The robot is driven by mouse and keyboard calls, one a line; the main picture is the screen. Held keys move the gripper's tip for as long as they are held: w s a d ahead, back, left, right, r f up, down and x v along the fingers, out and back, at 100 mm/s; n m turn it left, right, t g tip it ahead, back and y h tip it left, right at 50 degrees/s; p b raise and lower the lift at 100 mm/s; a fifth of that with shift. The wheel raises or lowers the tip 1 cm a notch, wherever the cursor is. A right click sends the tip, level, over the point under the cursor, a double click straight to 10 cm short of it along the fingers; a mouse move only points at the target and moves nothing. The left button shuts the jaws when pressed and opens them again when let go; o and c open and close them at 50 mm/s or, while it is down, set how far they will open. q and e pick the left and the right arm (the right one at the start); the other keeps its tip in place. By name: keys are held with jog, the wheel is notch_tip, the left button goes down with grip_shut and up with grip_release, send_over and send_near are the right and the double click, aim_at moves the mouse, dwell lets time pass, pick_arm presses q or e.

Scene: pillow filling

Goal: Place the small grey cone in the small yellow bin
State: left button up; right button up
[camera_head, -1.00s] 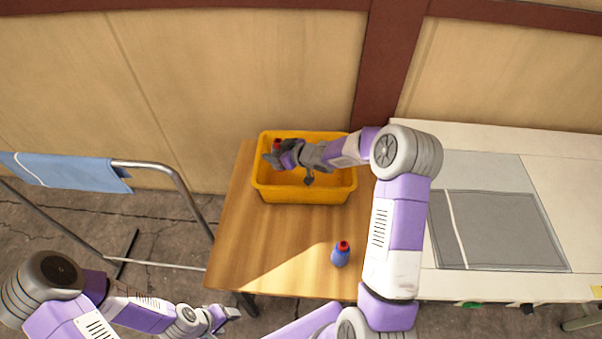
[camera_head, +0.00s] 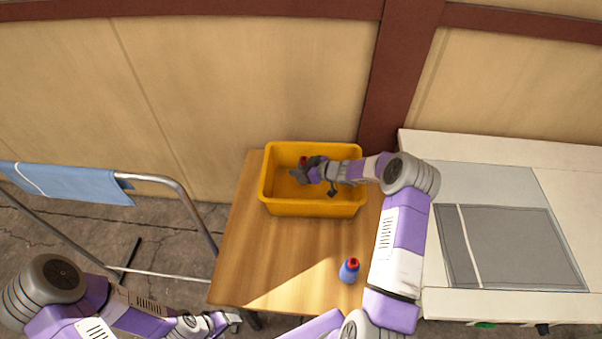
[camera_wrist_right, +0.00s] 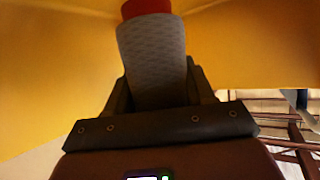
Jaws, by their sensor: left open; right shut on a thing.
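The small grey cone (camera_wrist_right: 152,60) with a red tip is between the fingers of my right gripper (camera_wrist_right: 155,95) in the right wrist view. In the head view its red tip (camera_head: 303,160) shows beside my right gripper (camera_head: 299,175), within the outline of the yellow bin (camera_head: 312,208). Yellow walls surround the cone in the wrist view. I cannot tell whether it touches the bin floor. My left gripper (camera_head: 233,322) is open and empty, low in the head view, left of the table's front.
The bin stands on a wooden table (camera_head: 270,258). A blue cone with a red tip (camera_head: 349,271) stands near the table's front right. A metal rail with a blue cloth (camera_head: 75,182) is at left. A white worktable with grey sheets (camera_head: 520,240) is at right.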

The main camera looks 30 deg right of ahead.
notch_tip(320, 180, down, 2)
jog(key=shift+f, duration=0.1)
jog(key=shift+f+b, duration=0.1)
jog(key=shift+b, duration=0.2)
jog(key=o, duration=1.1)
jog(key=shift+s+d+r+p, duration=0.1)
jog(key=shift+d+r+p, duration=0.05)
jog(key=shift+r+p, duration=0.2)
jog(key=v, duration=0.7)
jog(key=shift+p, duration=0.35)
